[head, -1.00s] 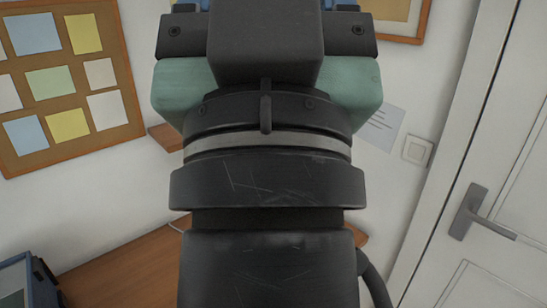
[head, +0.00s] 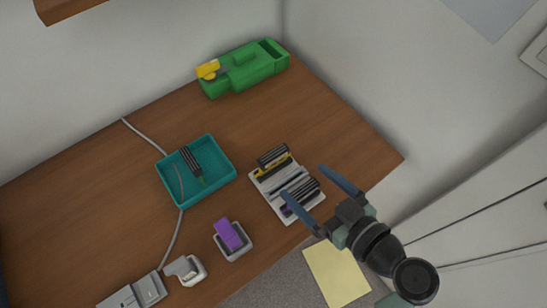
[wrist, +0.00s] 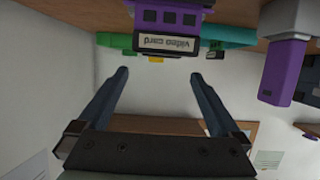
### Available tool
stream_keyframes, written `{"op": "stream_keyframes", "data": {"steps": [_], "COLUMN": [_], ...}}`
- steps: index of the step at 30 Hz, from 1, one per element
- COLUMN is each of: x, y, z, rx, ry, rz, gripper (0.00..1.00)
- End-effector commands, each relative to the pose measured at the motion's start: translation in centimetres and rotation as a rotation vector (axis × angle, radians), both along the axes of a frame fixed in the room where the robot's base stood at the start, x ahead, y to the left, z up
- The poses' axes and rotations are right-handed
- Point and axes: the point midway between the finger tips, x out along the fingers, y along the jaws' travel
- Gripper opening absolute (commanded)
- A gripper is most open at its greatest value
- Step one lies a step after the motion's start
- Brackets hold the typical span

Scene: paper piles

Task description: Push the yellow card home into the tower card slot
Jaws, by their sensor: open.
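A card with a yellow edge (head: 272,171) sits beside a dark finned part at the far end of a pale slotted board (head: 262,185) on the desk. I cannot tell how deep it sits. A dark finned card with purple (head: 286,209) is at the board's near end; in the wrist view a purple block with an upside-down "video card" label (wrist: 168,44) is close ahead of my fingers. My gripper (head: 303,182) is open, its blue fingers apart over or beside the board's right side. Nothing shows between the fingers in the wrist view (wrist: 159,75).
A teal tray (head: 227,180) with a dark finned part and a cable stands left of the board. A green device (head: 245,72) with a yellow part is at the back. A purple object (head: 228,234) in a grey holder stands nearer. The desk's right end is clear.

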Motion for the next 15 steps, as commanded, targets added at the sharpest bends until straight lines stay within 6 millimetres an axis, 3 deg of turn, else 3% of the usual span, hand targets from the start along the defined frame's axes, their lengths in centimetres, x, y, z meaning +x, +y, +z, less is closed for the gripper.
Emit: {"op": "stream_keyframes", "data": {"steps": [9,15], "x": [4.3,5.5], "y": [3.3,4.1], "z": [-1.8,-2.4], "rx": [0.000,0.000], "ry": [-0.001,-0.001], "rz": [0.005,0.004], "gripper": [1.00,1.00]}}
